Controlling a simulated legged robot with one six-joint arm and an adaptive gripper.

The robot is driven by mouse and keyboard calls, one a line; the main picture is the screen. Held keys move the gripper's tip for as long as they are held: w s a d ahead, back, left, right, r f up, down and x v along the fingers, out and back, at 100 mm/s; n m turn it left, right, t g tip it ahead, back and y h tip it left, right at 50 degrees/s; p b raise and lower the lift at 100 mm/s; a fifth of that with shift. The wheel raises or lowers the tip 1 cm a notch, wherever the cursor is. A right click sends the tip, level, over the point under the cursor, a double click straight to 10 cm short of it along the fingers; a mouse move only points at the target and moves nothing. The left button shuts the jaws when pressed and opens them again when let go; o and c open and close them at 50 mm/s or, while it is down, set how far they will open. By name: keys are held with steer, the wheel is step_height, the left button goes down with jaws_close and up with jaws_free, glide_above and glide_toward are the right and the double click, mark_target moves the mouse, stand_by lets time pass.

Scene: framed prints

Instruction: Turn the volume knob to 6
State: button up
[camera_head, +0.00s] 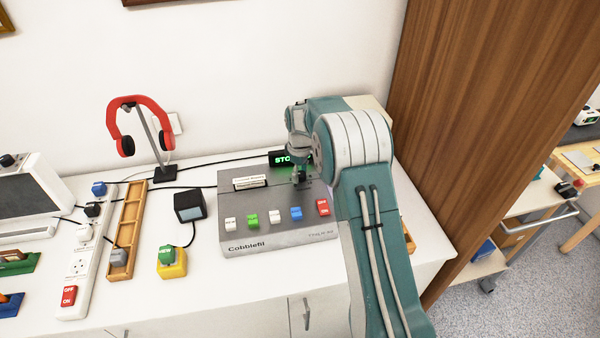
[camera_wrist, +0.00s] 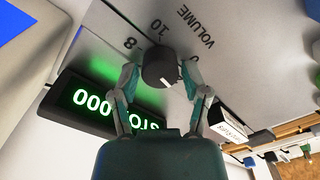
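The volume knob (camera_wrist: 160,66) is a dark round knob on a grey panel, seen in the wrist view. Its printed labels read VOLUME, 10 and 8, and another number is partly hidden by a finger. A pale mark shows on the knob; which number it points to is unclear. My gripper (camera_wrist: 161,74) has its two fingers apart on either side of the knob, with small gaps seeming to show. In the head view my gripper (camera_head: 302,181) is over the back of the grey control box (camera_head: 270,238), and the knob is hidden there.
A lit green display (camera_wrist: 105,103) stands beside the knob. The box's front has several coloured rocker switches. A black-screened device (camera_head: 189,206), yellow button box (camera_head: 171,262), wooden tray (camera_head: 122,240), power strip (camera_head: 85,260) and red headphones on a stand (camera_head: 158,150) are left. A wooden panel (camera_head: 470,100) rises right.

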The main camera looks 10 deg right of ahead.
jaws_close()
steer(key=shift+m, duration=0.4)
steer(key=m, duration=0.3)
steer(key=shift+m, duration=0.4)
steer(key=m, duration=0.5)
steer(key=shift+f, duration=0.1)
steer(key=m, duration=0.6)
steer(key=shift+s+d, duration=0.1)
steer(key=m, duration=0.5)
steer(key=shift+m, duration=0.3)
